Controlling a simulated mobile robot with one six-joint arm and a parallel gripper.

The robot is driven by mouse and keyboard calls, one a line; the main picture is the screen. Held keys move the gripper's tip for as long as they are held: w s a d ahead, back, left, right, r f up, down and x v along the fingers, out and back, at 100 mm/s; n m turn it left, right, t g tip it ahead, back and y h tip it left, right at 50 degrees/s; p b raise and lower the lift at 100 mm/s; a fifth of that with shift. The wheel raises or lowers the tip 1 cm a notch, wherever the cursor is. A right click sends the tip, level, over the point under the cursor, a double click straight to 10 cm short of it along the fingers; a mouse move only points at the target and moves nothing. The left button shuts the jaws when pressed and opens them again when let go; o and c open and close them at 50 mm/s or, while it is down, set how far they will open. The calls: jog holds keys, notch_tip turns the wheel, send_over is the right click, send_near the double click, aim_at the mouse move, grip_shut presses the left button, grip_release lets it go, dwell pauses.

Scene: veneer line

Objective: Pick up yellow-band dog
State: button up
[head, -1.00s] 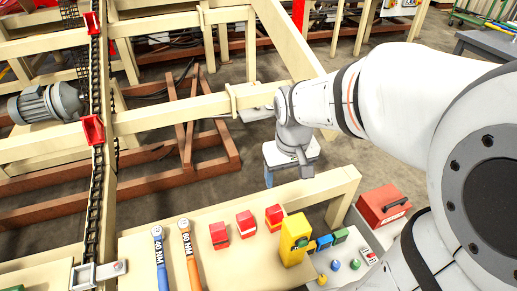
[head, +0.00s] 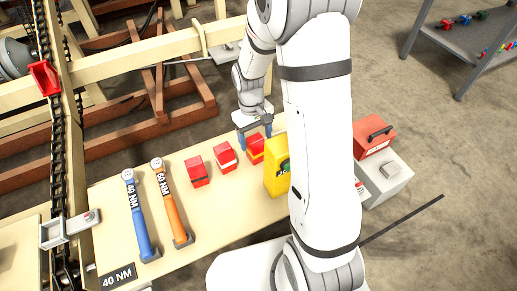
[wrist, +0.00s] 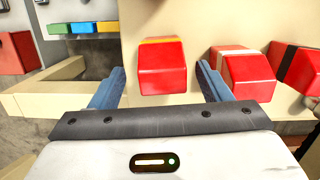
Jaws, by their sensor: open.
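The yellow-band dog (head: 255,151) is a red block with a yellow stripe, the rightmost of three red blocks on the cream bench. In the wrist view the yellow-band dog (wrist: 163,72) lies centred between the two blue fingers, with a gap on either side. My gripper (head: 254,134) is open and empty, at the far side of this dog. I cannot tell its exact height over the bench. The white-band dog (head: 226,157) and the black-band dog (head: 197,171) sit to the left; in the wrist view they are at right.
A yellow box (head: 275,170) stands close to the right of the yellow-band dog, partly behind my arm. A blue wrench (head: 140,215) and an orange wrench (head: 171,203) lie at left. A red toolbox (head: 373,137) is at right. Bare bench (head: 235,205) lies in front of the dogs.

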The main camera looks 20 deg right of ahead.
aim_at(257, 146)
jog(key=f, duration=0.3)
jog(key=shift+s+f+b, duration=0.3)
jog(key=shift+s+f, duration=0.05)
jog(key=shift+f, duration=0.05)
jog(key=shift+c, duration=0.5)
jog(key=c, duration=1.3)
jog(key=shift+o, duration=0.2)
jog(key=shift+r, duration=0.1)
